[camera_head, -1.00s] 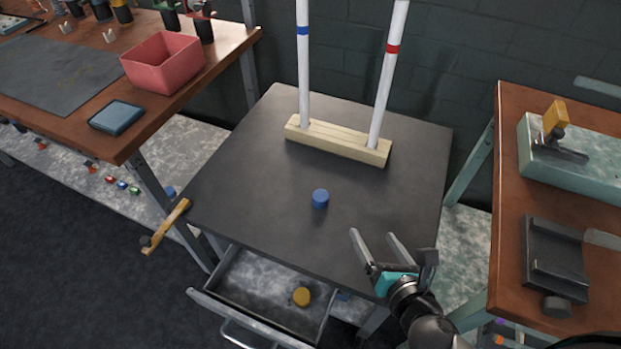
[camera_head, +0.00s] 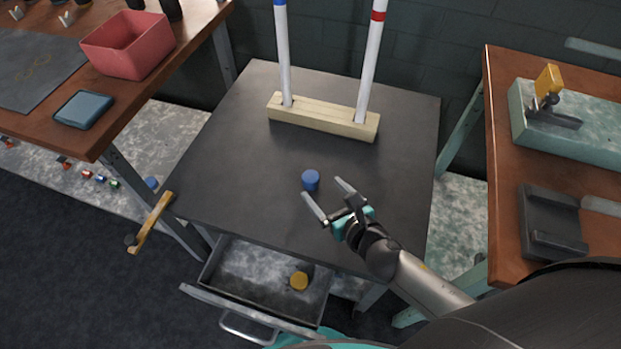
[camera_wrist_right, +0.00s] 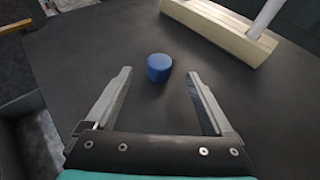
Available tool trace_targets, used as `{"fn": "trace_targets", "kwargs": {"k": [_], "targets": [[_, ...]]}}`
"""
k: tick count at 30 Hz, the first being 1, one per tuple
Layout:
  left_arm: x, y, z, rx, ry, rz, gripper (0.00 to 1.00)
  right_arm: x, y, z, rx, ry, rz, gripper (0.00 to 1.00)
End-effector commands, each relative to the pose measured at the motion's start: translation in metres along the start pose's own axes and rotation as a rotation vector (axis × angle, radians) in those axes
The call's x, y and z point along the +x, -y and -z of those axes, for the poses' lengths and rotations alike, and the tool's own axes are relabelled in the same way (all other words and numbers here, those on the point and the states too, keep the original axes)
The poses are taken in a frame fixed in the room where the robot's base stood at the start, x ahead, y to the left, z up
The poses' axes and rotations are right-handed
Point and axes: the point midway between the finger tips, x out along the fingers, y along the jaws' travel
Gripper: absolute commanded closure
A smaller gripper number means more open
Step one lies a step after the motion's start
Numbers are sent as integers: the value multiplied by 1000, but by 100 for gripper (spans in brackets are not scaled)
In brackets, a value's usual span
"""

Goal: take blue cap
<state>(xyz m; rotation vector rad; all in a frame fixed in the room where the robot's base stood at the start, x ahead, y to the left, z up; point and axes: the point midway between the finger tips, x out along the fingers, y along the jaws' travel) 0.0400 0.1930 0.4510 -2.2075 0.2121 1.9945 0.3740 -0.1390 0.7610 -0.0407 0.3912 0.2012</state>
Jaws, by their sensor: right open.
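The blue cap (camera_head: 311,180) stands on the dark top of the small table (camera_head: 235,150), in front of the wooden tube holder. My right gripper (camera_head: 325,188) is open and empty, with its fingertips just short of the cap on the near side. In the right wrist view the blue cap (camera_wrist_right: 159,67) lies ahead of and between the lines of the two open fingers (camera_wrist_right: 160,72), apart from both. My left gripper is not in view.
The wooden holder (camera_head: 322,119) carries two upright white tubes, one blue-banded, one red-banded. An open drawer (camera_head: 245,270) below holds a yellow cap (camera_head: 299,281). A red bin (camera_head: 128,45) stands on the left bench. A vise-like tool (camera_head: 553,225) is on the right bench.

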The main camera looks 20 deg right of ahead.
Motion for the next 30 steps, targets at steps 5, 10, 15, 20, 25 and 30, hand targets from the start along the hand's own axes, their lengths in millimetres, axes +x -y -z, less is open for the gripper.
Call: {"fn": "trace_targets", "kwargs": {"k": [5, 10, 15, 20, 25, 30], "targets": [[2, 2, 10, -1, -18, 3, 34, 10, 0, 0, 1, 1, 0, 13], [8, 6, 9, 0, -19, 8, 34, 26, -1, 1, 1, 2, 0, 13], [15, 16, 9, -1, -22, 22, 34, 49, 0, 2, 1, 2, 1, 13], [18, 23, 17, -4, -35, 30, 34, 60, -1, 2, 2, 0, 0, 13], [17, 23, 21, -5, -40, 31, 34, 61, -1, 2, 1, -1, 0, 13], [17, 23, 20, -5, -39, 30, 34, 61, -1, 2, 1, 0, 0, 23]]}}
